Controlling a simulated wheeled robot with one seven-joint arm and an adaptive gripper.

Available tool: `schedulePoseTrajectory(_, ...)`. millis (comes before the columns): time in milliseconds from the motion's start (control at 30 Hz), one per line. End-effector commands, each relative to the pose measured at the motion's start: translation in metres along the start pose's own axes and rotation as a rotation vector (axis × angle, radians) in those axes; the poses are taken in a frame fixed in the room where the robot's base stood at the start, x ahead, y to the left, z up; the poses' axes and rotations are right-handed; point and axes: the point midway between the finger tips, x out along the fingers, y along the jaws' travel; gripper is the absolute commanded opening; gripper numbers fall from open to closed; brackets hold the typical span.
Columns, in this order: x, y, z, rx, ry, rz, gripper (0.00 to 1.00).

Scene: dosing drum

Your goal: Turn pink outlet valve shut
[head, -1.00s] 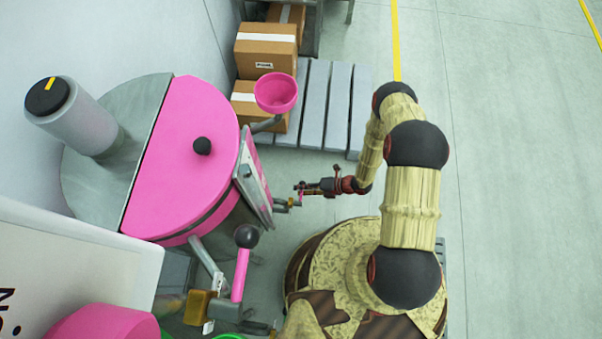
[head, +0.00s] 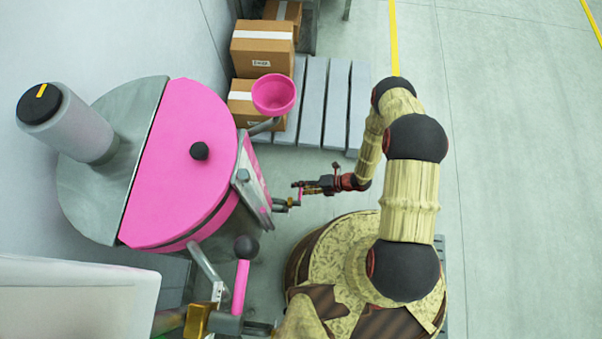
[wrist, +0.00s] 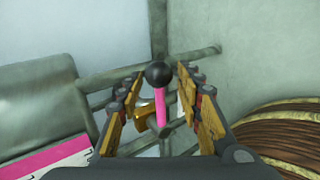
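The pink outlet valve lever (wrist: 160,107) shows in the wrist view, ending in a black ball knob (wrist: 158,74). It stands upright in the picture beside a brass valve body (wrist: 146,118). My gripper (wrist: 157,90) is open, with one finger on each side of the lever and visible gaps beside the ball.
A pink funnel (head: 273,93) juts out above the valve. Boxes (head: 262,50) and a grey slatted pallet (head: 312,105) lie behind. Open floor (head: 510,180) spreads to the right.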

Motion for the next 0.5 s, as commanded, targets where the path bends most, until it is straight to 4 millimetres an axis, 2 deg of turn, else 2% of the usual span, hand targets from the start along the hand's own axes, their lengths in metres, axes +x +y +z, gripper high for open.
schedulePoseTrajectory(367, -0.001, 0.0, -0.002, 0.002, 0.002, 0.0, 0.41)
schedulePoseTrajectory(500, -0.013, 0.0, 0.0, 0.003, -0.001, -0.001, 0.41)
